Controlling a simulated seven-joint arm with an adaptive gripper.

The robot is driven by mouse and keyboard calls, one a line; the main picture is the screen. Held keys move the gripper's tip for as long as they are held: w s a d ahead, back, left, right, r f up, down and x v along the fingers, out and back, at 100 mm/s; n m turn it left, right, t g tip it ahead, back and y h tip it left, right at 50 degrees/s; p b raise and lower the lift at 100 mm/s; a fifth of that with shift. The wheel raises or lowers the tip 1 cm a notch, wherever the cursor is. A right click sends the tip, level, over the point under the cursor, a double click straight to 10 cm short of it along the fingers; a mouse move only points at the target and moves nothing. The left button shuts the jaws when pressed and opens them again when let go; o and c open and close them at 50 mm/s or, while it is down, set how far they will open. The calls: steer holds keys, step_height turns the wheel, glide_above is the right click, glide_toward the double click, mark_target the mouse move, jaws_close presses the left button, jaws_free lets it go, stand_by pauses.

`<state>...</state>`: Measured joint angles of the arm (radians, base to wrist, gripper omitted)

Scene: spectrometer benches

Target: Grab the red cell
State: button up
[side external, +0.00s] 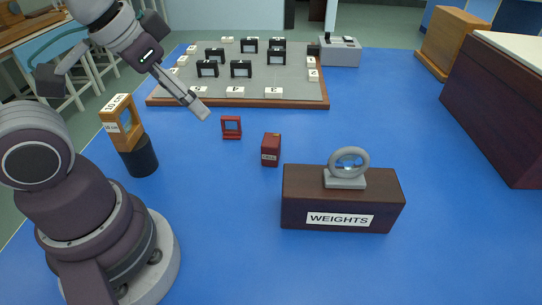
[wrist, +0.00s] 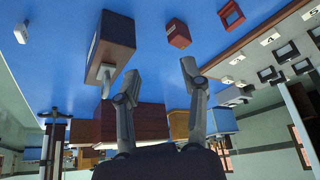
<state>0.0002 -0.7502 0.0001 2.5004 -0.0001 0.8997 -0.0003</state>
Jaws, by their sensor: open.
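A small red cell, a frame with a window (side external: 231,127), stands upright on the blue table, in front of the grey board. It also shows at the top right of the wrist view (wrist: 231,14). A solid red box with a pale label (side external: 271,149) stands apart from it, to its right and nearer the camera; the wrist view shows this box too (wrist: 178,33). My gripper (side external: 202,110) is above the table, to the left of the red cell and apart from it. In the wrist view its two fingers (wrist: 160,74) are spread with nothing between them.
A grey board with a wooden rim (side external: 270,103) holds several black cells and number labels. A dark WEIGHTS box (side external: 300,195) carries a ring on a stand (side external: 345,183).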

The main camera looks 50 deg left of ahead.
steer(key=shift+o, duration=0.2)
steer(key=o, duration=0.7)
steer(key=m+g, duration=0.6)
steer(key=m, duration=0.4)
glide_above(271, 139)
steer(key=f, duration=1)
steer(key=shift+s+f, duration=0.2)
steer(key=shift+f, duration=0.1)
steer(key=f, duration=1)
steer(key=shift+w, duration=0.2)
steer(key=shift+c, duration=0.2)
